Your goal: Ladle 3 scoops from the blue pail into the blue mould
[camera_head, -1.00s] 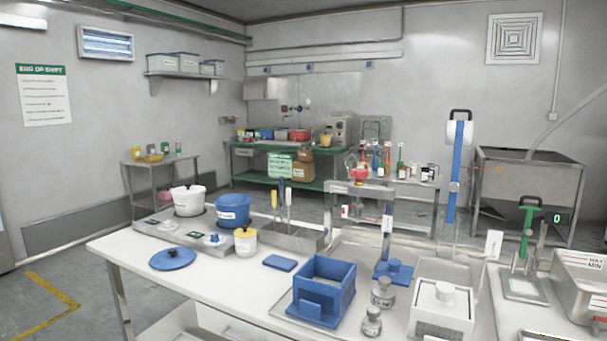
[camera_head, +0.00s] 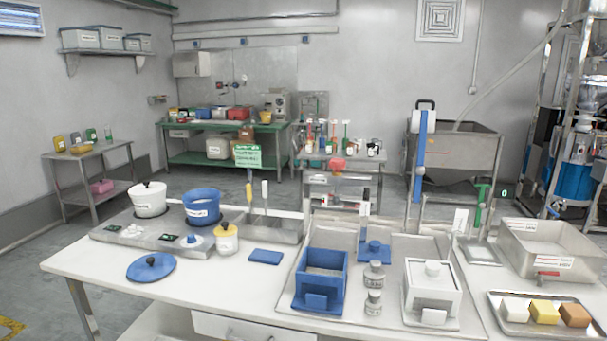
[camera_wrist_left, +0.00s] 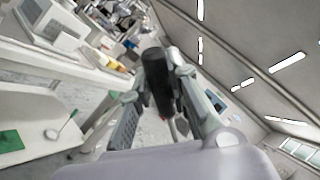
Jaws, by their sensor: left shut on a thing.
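The blue pail (camera_head: 202,210) stands open on the grey counter unit at the left of the table in the head view. The blue mould (camera_head: 309,297), an open square box, stands on a tray at the table's middle front. A blue round lid (camera_head: 145,271) with a dark knob lies on the table in front of the pail. In the left wrist view my left gripper (camera_wrist_left: 165,92) is shut on a black cylindrical handle (camera_wrist_left: 156,75); what the handle belongs to is mostly hidden. Neither gripper shows in the head view, and my right gripper is in no view.
A lidded white pail (camera_head: 150,203) stands beside the blue pail. Yellow-handled and white-handled tools (camera_head: 264,190) stand in a steel holder. A white mould (camera_head: 432,295) and two small weights (camera_head: 374,276) are near the blue mould. A tray of blocks (camera_head: 535,335) lies at right.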

